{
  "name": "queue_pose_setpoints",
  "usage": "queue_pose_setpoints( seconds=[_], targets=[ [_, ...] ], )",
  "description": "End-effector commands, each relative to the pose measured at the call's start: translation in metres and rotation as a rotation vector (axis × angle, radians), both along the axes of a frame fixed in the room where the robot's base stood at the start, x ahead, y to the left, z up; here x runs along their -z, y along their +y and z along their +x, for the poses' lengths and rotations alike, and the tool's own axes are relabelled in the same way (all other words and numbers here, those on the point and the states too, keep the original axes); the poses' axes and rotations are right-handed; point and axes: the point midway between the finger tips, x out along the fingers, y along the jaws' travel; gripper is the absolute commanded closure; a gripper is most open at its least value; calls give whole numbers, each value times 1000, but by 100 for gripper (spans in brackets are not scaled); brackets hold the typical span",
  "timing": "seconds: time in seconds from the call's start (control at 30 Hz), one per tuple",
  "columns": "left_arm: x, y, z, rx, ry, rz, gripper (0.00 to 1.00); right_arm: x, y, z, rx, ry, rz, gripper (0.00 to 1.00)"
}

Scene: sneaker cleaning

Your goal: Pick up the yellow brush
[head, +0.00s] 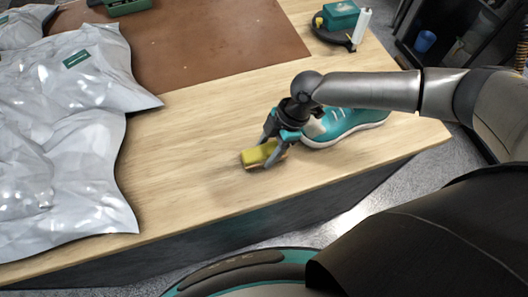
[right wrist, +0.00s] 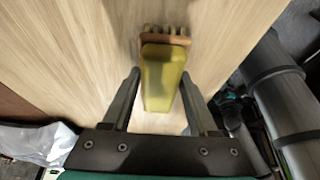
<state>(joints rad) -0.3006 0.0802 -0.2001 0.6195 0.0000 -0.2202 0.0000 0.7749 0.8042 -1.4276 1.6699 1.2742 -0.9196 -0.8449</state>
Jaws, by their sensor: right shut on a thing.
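The yellow brush (head: 256,156) is on or just above the wooden table, left of the teal sneaker (head: 348,124); I cannot tell whether it touches the wood. My right gripper (head: 270,152) reaches down over it and is shut on it. In the right wrist view the yellow body of the brush (right wrist: 160,85) lies between the two fingers, with its brown bristled end pointing away from the palm. The gripper partly covers the sneaker in the head view. My left gripper is not in view.
Silver-grey plastic bags (head: 80,80) cover the left of the wooden table (head: 185,135). A brown mat (head: 220,45) lies at the back. A teal item with a black loop (head: 338,18) and a white bottle (head: 361,28) stand at the back right. Bare wood lies left of the brush.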

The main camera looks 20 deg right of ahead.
Motion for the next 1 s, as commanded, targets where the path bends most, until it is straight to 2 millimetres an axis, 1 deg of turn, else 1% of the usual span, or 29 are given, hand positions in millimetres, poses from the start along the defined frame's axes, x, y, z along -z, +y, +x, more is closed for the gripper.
queue_pose_setpoints(
  seconds=[0.03,0.1,0.13,0.43,0.57,0.67,0.73,1.0],
  targets=[
    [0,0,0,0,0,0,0,0,0,0,0,0,0,89],
    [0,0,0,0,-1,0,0,0,0,0,0,0,0,97],
    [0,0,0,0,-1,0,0,0,0,0,0,-1,0,99],
    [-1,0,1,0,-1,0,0,-2,0,1,-1,-1,0,99],
    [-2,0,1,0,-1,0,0,-10,0,1,-1,-3,1,99],
    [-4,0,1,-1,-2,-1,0,-25,0,1,-1,-3,2,99],
    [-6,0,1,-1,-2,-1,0,-42,0,1,-2,-6,1,99],
    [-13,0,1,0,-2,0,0,-126,0,1,-2,-8,2,99]
  ],
)
